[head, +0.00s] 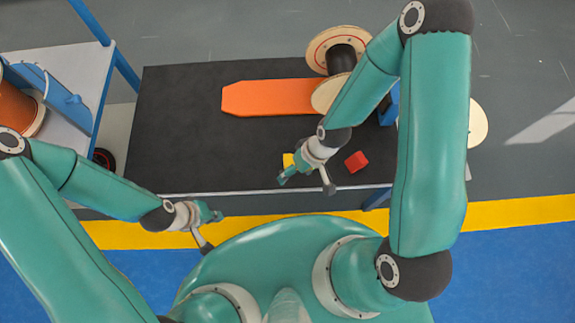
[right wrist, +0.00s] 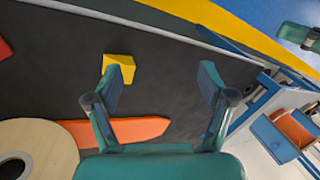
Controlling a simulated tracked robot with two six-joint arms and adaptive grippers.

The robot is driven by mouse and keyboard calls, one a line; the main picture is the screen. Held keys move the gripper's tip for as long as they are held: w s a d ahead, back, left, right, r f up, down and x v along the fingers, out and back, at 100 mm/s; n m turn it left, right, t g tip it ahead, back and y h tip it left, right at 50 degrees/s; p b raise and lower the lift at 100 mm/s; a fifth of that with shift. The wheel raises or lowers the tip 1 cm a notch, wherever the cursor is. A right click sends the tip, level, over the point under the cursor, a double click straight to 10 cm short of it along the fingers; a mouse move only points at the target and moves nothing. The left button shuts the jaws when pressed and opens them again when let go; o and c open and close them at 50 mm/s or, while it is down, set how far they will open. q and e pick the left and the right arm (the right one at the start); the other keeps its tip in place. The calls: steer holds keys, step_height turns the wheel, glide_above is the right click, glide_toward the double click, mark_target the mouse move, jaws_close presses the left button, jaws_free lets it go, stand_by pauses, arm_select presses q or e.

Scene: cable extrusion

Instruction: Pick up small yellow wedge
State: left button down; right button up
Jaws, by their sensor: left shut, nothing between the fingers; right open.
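The small yellow wedge (head: 288,159) lies on the black tabletop, partly hidden behind my right gripper in the head view. In the right wrist view the yellow wedge (right wrist: 119,65) shows just beyond the left-hand finger, which overlaps its lower edge. My right gripper (head: 297,181) is open and empty over the table near its front edge; its two fingers (right wrist: 162,85) stand wide apart with bare tabletop between them. I cannot tell whether a finger touches the wedge. My left gripper (head: 215,218) is shut and empty, in front of the table's front edge.
A red block (head: 356,162) lies right of my right gripper. An orange board (head: 270,97) lies farther back, beside a wooden cable spool (head: 333,48). A white and blue stand (head: 72,70) with an orange spool is at the left. The table's left part (head: 170,130) is clear.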

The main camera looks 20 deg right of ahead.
steer(key=w+f+n+h+b, duration=0.1)
steer(key=w+f+n+b, duration=0.2)
steer(key=w+n+b, duration=0.55)
step_height(320, 180, up, 4)
steer(key=n+h+b, duration=0.3)
steer(key=n+b, duration=0.2)
steer(key=b, duration=0.4)
glide_above(286, 160)
steer(key=f+b, duration=0.1)
steer(key=f, duration=0.6)
steer(key=f+b, duration=0.1)
steer(key=f, duration=0.2)
steer(key=shift+w+d+f+b, duration=0.1)
steer(key=shift+d+f+b, duration=0.15)
steer(key=shift+d+b, duration=0.1)
steer(key=shift+a+f+b, duration=0.2)
steer(key=shift+f+b, duration=0.25)
steer(key=shift+f, duration=0.9)
steer(key=shift+a+f+b, duration=0.2)
steer(key=shift+f+b, duration=0.25)
steer(key=shift+f, duration=0.9)
arm_select(q)
step_height(286, 160, down, 24)
steer(key=shift+f, duration=0.25)
arm_select(e)
steer(key=c, duration=1.3)
